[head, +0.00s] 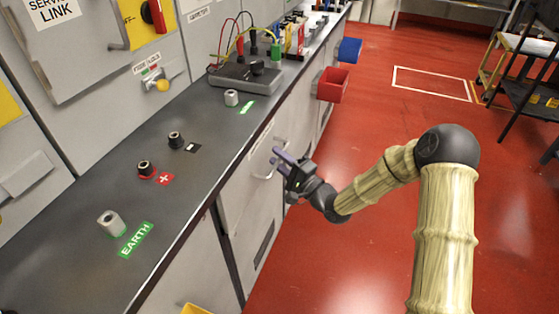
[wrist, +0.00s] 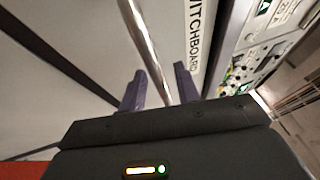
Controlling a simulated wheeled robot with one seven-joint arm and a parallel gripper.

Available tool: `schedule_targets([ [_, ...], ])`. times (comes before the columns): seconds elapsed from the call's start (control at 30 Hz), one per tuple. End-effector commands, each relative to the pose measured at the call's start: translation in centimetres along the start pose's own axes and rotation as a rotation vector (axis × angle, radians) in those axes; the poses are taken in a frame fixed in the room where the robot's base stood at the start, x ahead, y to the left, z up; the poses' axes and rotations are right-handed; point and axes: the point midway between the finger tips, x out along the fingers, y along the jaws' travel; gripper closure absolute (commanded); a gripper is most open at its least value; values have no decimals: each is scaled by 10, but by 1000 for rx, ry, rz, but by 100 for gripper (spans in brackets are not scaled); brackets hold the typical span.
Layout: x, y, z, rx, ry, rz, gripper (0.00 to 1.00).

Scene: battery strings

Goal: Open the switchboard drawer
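The switchboard drawer front (head: 240,193) is a pale grey panel below the dark worktop, and it looks flush with the cabinet. Its curved metal handle (head: 264,176) sits at the gripper in the head view. My gripper (head: 279,155) is in front of the drawer with its purple-grey fingers pointing at the handle. In the wrist view the shiny handle bar (wrist: 147,45) runs between the two open fingers (wrist: 158,88), with a gap visible on both sides. The "SWITCHBOARD" label (wrist: 194,35) is right of the bar. Part of the handle is hidden behind the gripper.
The worktop (head: 75,240) above holds several terminals and a grey test box (head: 245,78) with leads. A red bin (head: 332,84) and a blue bin (head: 349,50) stick out from the cabinet farther along. The red floor (head: 380,130) beside the cabinet is open.

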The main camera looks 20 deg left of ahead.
Motion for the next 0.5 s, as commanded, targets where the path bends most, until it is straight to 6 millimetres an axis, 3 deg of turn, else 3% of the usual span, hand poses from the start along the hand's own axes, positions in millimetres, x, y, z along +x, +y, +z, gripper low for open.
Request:
schedule_targets([
  [0.23,1,0,0,0,0,0,68],
  [0.4,0,0,0,0,0,0,100],
  [0.5,0,0,0,0,0,0,100],
])
